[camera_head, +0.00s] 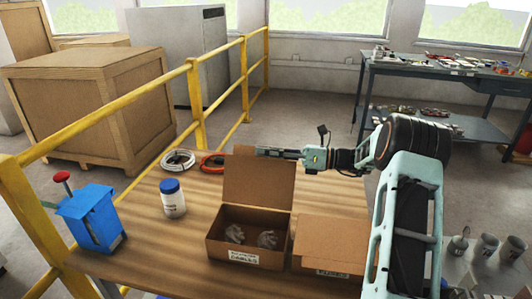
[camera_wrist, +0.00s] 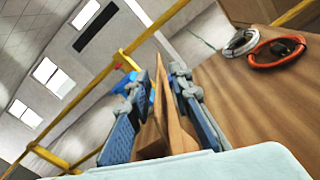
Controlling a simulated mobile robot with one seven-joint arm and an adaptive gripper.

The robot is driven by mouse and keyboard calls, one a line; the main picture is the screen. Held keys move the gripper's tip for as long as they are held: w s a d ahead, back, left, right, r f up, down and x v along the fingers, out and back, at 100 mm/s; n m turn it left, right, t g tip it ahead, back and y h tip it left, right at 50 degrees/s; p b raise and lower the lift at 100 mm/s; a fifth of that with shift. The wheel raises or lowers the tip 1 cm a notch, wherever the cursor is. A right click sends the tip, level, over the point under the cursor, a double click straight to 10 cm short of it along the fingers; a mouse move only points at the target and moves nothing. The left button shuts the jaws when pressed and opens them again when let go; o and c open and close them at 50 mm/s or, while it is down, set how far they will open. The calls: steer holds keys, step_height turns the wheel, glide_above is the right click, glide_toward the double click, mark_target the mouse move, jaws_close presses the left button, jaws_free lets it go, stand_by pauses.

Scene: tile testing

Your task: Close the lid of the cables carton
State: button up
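The cables carton (camera_head: 246,250) is a brown cardboard box with a white label on its front, standing on the wooden table. Its lid (camera_head: 255,182) stands upright at the back of the box, and two greyish items show inside. My gripper (camera_head: 264,153) reaches in from the right at the lid's top edge. In the wrist view its two blue-grey fingers (camera_wrist: 156,80) are apart, with the brown lid (camera_wrist: 173,125) seen edge-on between them. Whether either finger touches the lid I cannot tell.
A second carton (camera_head: 330,240), shut, stands close on the right. A white jar with a blue cap (camera_head: 172,199), a blue device with a red knob (camera_head: 90,220), a white cable coil (camera_head: 177,160) and a red coil (camera_head: 212,163) are on the table (camera_head: 185,245). A yellow railing (camera_head: 196,105) runs behind.

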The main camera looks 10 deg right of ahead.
jaws_close()
stand_by(0.3)
